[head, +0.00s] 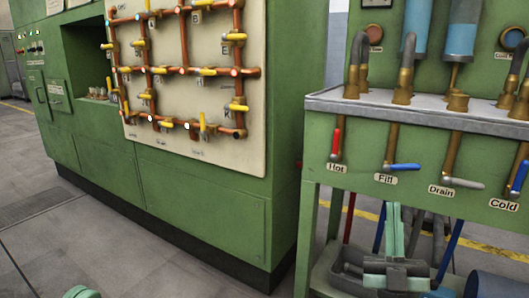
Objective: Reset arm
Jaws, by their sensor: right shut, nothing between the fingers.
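My right gripper (393,222) is at the lower right, in front of the green stand with the valves. Its pale green fingers point up and are closed together with nothing between them. A small rounded green piece shows at the bottom left edge; I cannot tell which part it is. My left gripper's fingers do not show.
The green stand (350,200) carries handles labelled Hot (336,142), Fill (404,167), Drain (467,183) and Cold (519,177). A green machine (180,200) with a cream pipe panel (215,153) of yellow-handled valves fills the left. Grey floor (110,245) lies open in front.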

